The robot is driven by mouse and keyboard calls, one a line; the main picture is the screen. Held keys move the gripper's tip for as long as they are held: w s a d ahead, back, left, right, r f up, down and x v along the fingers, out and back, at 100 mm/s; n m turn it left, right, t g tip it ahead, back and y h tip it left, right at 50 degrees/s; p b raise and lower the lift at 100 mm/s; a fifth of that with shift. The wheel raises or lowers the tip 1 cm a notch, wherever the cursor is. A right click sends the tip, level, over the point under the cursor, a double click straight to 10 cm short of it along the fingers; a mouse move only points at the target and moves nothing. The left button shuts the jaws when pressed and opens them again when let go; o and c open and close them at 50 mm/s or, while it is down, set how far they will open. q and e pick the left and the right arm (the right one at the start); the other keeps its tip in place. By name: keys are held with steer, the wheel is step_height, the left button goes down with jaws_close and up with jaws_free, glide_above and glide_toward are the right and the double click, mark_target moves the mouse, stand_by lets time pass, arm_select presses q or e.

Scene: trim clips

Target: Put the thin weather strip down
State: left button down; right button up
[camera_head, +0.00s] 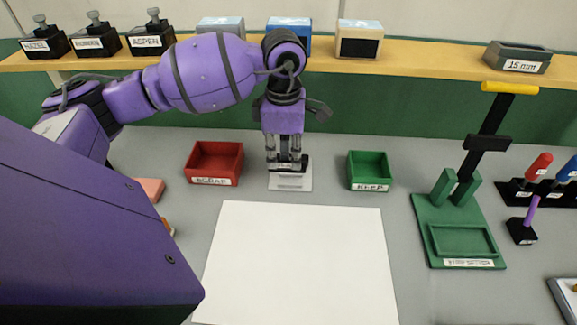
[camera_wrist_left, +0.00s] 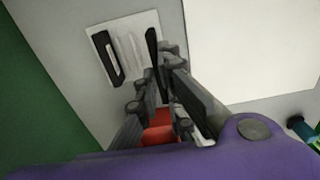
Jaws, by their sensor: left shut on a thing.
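My left gripper (camera_head: 288,163) points down over a small pale plate (camera_head: 290,184) at the back middle of the table. Its fingers are shut on the thin weather strip, which I cannot clearly make out between them. In the left wrist view the fingers (camera_wrist_left: 160,85) are close together, and the plate (camera_wrist_left: 128,20) lies beyond them with pale ridges and a dark bar along its far side. A second dark bar shows beside the fingertips; I cannot tell whether it is the strip or part of the plate. Whether the strip touches the plate is hidden. My right gripper is not in view.
A red SCRAP tray (camera_head: 214,162) is left of the plate and a green KEEP tray (camera_head: 370,171) right of it. A bare white mat (camera_head: 297,262) lies in front. A green fixture with an upright lever (camera_head: 466,225) stands right. A wooden shelf (camera_head: 400,57) runs behind.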

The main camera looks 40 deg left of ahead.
arm_select(q)
steer(key=shift+w+a+f, duration=0.2)
steer(key=shift+w+f, duration=0.8)
steer(key=shift+f, duration=1.75)
steer(key=shift+f, duration=0.2)
steer(key=c, duration=1.9)
jaws_free()
steer(key=shift+r, duration=0.1)
step_height(320, 180, up, 12)
steer(key=shift+r, duration=0.1)
